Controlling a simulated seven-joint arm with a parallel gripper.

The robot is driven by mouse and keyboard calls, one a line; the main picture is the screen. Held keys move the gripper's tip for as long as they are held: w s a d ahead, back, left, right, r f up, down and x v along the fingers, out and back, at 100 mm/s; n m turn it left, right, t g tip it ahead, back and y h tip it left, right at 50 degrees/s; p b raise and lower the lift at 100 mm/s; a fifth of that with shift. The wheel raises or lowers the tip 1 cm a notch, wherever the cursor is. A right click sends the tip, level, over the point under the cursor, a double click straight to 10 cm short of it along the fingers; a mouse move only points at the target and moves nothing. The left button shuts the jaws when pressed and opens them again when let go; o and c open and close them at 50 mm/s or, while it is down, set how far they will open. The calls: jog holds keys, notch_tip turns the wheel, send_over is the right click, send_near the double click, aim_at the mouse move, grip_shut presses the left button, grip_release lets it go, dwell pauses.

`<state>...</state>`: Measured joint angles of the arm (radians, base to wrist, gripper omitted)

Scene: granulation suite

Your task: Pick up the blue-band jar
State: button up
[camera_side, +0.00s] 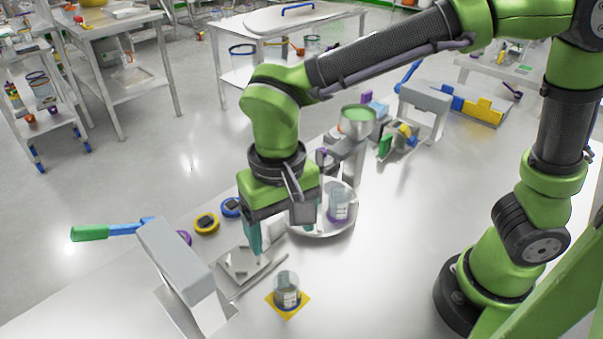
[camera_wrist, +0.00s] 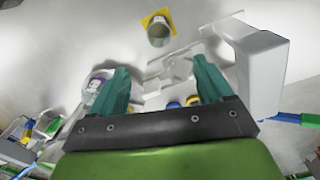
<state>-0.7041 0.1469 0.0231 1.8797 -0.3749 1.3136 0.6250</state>
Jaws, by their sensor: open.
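A clear jar (camera_side: 287,288) with a white label stands upright on a yellow square (camera_side: 301,311); it also shows in the wrist view (camera_wrist: 159,33). Its band is too faint to name a colour. A second clear jar (camera_side: 340,203) with a purple band stands in the round tray (camera_side: 322,234); it shows in the wrist view (camera_wrist: 95,84), left of the fingers. I cannot make out a clearly blue-banded jar. My gripper (camera_side: 283,238) points down with teal fingers apart and nothing between them, above the table between the two jars; it also shows in the wrist view (camera_wrist: 161,66).
A flat grey plate (camera_side: 243,263) lies below and left of my gripper. A grey bridge-like stand (camera_side: 178,262) is left of it. Yellow (camera_side: 206,228) and blue (camera_side: 230,210) rings lie behind. A green-topped container (camera_side: 357,122) stands farther back. The right front table is clear.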

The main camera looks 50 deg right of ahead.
aim_at(287, 288)
notch_tip(287, 288, down, 17)
jog(key=shift+s+r, duration=0.15)
dwell(0.5)
jog(key=shift+c, duration=0.4)
jog(key=c, duration=1)
